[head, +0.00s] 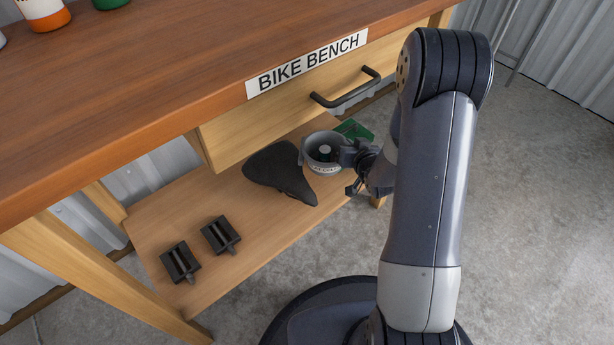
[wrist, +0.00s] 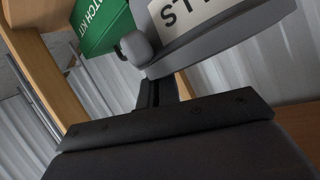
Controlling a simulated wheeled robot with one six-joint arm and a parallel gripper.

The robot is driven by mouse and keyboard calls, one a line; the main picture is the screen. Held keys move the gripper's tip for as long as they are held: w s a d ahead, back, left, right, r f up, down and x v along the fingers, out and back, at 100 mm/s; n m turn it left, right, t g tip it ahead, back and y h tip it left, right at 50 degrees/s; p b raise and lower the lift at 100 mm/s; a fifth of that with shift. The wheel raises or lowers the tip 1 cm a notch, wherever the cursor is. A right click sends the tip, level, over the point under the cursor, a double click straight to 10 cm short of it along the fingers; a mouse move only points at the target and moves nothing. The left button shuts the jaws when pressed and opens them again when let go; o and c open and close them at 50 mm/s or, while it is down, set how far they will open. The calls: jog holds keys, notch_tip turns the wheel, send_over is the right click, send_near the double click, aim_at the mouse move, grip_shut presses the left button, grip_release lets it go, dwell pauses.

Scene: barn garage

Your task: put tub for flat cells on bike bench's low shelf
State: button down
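The tub for flat cells (head: 323,167) is a grey round tub with a pale label and something round and light inside. It is over the right part of the bike bench's low shelf (head: 165,220); I cannot tell if it touches the board. In the wrist view the tub (wrist: 220,42) fills the top, its lettering upside down and partly cut off. My gripper (head: 349,155) is at the tub's right side. In the wrist view its fingers (wrist: 155,92) are close together and appear shut on the tub's edge, the tips hidden.
A black saddle (head: 280,172) lies just left of the tub. A green patch kit (head: 355,130) is close behind it and also shows in the wrist view (wrist: 98,27). Two black pedals (head: 200,247) lie at the shelf's left. The drawer (head: 235,130) and worktop overhang the shelf.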

notch_tip(320, 180, down, 10)
jog(key=b, duration=0.4)
jog(key=shift+b, duration=0.3)
jog(key=shift+r, duration=0.15)
jog(key=c, duration=2.1)
grip_release()
jog(key=o, duration=0.5)
jog(key=shift+c, duration=0.2)
jog(key=p+v, duration=0.4)
jog(key=v, duration=0.8)
